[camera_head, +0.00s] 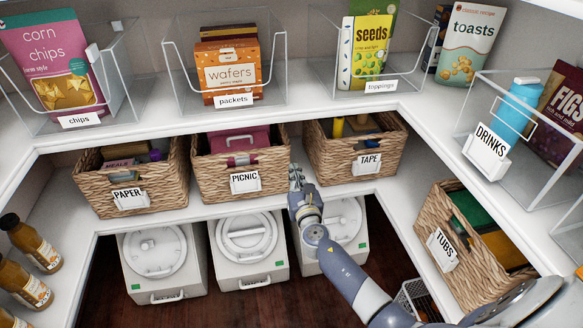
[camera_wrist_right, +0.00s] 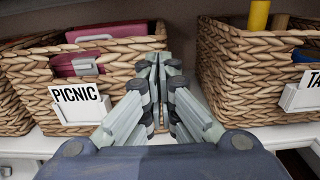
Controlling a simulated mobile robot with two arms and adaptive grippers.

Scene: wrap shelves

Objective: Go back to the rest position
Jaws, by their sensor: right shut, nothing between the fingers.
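My right gripper (camera_head: 296,178) is shut and empty at the middle shelf, between the PICNIC basket (camera_head: 240,165) and the TAPE basket (camera_head: 355,150). In the right wrist view the gripper's fingers (camera_wrist_right: 159,65) are together, in front of the right end of the PICNIC basket (camera_wrist_right: 125,80). The TAPE basket (camera_wrist_right: 250,85) is to their right. I cannot tell whether the fingertips touch the PICNIC basket. My right arm reaches in from the lower right. My left gripper is not in view.
White lidded bins (camera_head: 248,250) stand below the middle shelf. The PAPER basket (camera_head: 130,180) is at left, the TUBS basket (camera_head: 470,245) at right. Clear bins stand on the upper shelf, such as the packets bin (camera_head: 275,85). Bottles (camera_head: 33,243) stand at lower left.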

